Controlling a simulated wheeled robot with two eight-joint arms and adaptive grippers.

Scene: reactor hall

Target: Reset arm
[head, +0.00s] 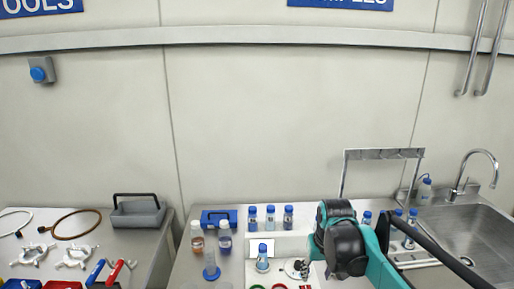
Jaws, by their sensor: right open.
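My right arm, teal and black, comes in from the lower right over the middle of the sample bench (205,262). My right gripper (304,269) is small and partly hidden behind its own wrist, low over the bench. It is open, and I see nothing held in it. A blue-capped bottle (263,258) with a pale label stands just left of it. My left gripper is not in view.
Several blue-capped bottles (270,217) stand behind, with two larger bottles (224,238) to the left. A metal rack (384,154) and sink (470,245) are at right. The left table holds a grey tray (138,213) and tools.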

